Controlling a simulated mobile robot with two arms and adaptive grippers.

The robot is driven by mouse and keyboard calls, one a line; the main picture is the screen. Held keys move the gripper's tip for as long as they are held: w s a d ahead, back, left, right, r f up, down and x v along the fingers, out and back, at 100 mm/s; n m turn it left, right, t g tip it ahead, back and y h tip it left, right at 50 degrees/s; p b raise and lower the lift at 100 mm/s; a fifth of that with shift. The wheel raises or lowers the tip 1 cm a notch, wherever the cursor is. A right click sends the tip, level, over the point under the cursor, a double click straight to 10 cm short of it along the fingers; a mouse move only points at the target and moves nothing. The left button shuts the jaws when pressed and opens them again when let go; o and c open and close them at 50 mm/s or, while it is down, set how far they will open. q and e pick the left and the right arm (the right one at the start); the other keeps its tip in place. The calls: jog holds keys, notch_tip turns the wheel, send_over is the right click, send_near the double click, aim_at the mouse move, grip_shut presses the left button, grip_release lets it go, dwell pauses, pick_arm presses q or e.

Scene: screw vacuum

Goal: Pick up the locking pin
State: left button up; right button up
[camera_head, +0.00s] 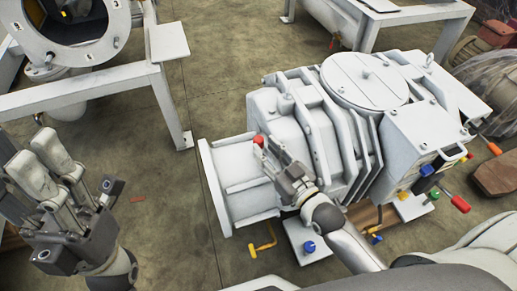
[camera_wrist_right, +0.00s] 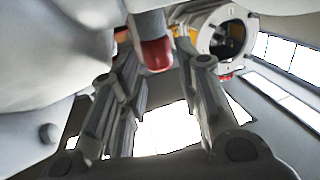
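The locking pin, seen as a red-ended pin (camera_head: 259,140), stands at the top of the white vacuum pump (camera_head: 365,80), near its left flange. My right gripper (camera_head: 271,160) is just right of and below the pin. In the right wrist view, the red end (camera_wrist_right: 155,54) shows beyond and between the spread fingers (camera_wrist_right: 166,72). The fingers look apart, and no contact with the pin is clear. The pin's lower part is hidden. My left gripper (camera_head: 36,152) is at the left, away from the pump, with nothing visible held; its finger gap is unclear.
A white frame (camera_head: 80,98) with a round flanged vessel (camera_head: 75,30) stands at the upper left. A yellow handle (camera_head: 263,243) and a blue knob (camera_head: 309,246) are low in front of the pump.

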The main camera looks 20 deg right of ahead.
aim_at(262, 143)
jog(key=b+x, duration=0.1)
jog(key=x, duration=0.3)
jog(key=shift+w+r+b, duration=0.2)
jog(key=shift+b, duration=0.1)
grip_shut()
jog(key=shift+r, duration=0.1)
